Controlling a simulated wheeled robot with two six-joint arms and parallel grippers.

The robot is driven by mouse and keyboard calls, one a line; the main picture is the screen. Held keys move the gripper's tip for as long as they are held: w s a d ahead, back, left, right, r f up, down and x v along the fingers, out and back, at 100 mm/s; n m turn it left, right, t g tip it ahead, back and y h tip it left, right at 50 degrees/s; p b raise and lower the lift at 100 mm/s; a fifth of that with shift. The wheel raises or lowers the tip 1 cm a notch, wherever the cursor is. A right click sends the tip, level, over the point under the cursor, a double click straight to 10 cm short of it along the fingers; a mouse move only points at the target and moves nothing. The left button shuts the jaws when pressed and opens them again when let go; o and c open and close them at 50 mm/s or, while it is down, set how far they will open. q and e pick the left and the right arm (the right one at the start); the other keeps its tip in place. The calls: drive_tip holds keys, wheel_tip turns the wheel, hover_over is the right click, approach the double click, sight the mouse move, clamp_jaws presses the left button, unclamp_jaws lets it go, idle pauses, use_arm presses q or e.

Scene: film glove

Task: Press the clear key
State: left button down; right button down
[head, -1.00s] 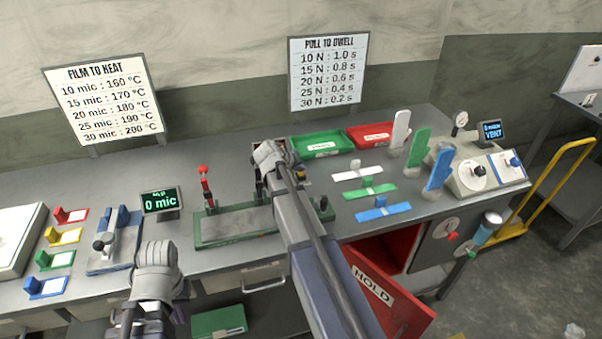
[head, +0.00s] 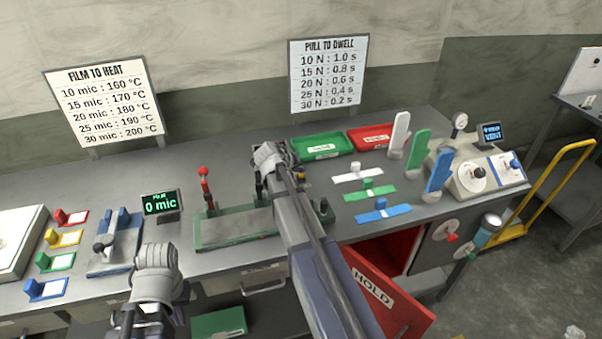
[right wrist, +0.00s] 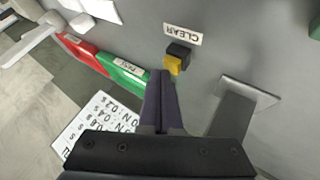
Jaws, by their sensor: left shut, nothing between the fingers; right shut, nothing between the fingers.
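The clear key is a yellow cap on a black block (right wrist: 177,57) beside a white CLEAR label (right wrist: 183,34), on the grey bench top. In the head view only a bit of yellow (head: 301,177) shows beside my right arm. My right gripper (right wrist: 161,74) is shut and empty, its tips close to the yellow cap in the right wrist view. I cannot tell whether they touch it. In the head view the right gripper (head: 272,160) is over the bench at the green sealer's right end. My left gripper (head: 156,258) is shut and empty at the bench's front edge.
A green sealer base (head: 235,230) with a red-topped lever stands left of my right arm. Green (head: 322,146) and red (head: 371,138) trays lie behind. A display (head: 160,203) reads 0 mic. A red HOLD door (head: 385,296) hangs open below the bench.

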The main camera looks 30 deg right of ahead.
sight(300, 176)
drive_tip(key=shift+r+p, duration=0.3)
drive_tip(key=shift+r, duration=0.2)
wheel_tip(300, 176, up, 5)
drive_tip(key=p, duration=0.5)
drive_tip(key=shift+r, duration=0.1)
idle(0.7)
